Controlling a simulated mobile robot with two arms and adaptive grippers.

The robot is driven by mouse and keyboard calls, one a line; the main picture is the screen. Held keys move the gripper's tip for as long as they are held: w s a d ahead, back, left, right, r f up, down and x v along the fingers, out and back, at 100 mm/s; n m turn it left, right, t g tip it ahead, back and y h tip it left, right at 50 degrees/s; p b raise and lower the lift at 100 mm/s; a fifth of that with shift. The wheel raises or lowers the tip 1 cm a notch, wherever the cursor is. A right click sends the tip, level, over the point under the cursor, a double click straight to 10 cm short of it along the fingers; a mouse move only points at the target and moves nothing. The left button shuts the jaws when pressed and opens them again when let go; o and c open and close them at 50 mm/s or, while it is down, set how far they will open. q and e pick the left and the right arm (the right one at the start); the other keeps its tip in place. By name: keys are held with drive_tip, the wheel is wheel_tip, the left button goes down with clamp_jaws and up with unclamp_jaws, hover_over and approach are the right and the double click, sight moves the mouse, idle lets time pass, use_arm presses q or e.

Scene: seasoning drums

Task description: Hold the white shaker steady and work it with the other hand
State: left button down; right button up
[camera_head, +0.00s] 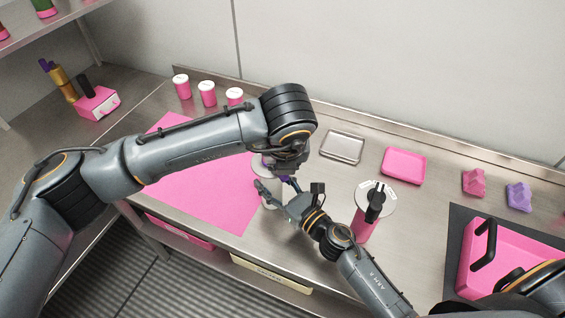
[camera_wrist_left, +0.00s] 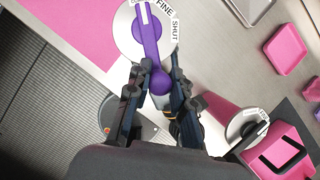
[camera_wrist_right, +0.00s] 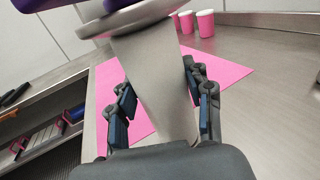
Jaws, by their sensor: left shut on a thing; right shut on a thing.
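The white shaker (camera_wrist_right: 158,75) has a tapered body, a flat round dial (camera_wrist_left: 128,40) and a purple lever (camera_wrist_left: 150,35) on top. My right gripper (camera_wrist_right: 162,98) is shut around its body from the side. My left gripper (camera_wrist_left: 155,75), above it, is shut on the purple knob end of the lever. The dial shows the words FINE and SHUT. The lever's white-striped end points up in the left wrist view, left of FINE. In the head view the shaker (camera_head: 268,204) stands at the pink mat's right edge, largely hidden by both grippers.
A pink shaker (camera_head: 363,226) with a black lever stands close to my right arm. Three pink cups (camera_head: 207,94) stand at the back. A metal tray (camera_head: 342,147), a pink tray (camera_head: 403,165) and a pink crate (camera_head: 468,262) lie to the right. The mat (camera_head: 215,195) is clear.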

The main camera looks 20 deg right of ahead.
use_arm(q)
drive_tip(key=c, duration=1.1)
unclamp_jaws()
drive_tip(key=shift+c, duration=0.2)
drive_tip(key=v, duration=1.2)
use_arm(e)
drive_tip(key=o, duration=1.4)
use_arm(q)
drive_tip(key=shift+f, duration=0.1)
use_arm(e)
drive_tip(key=shift+o, duration=0.2)
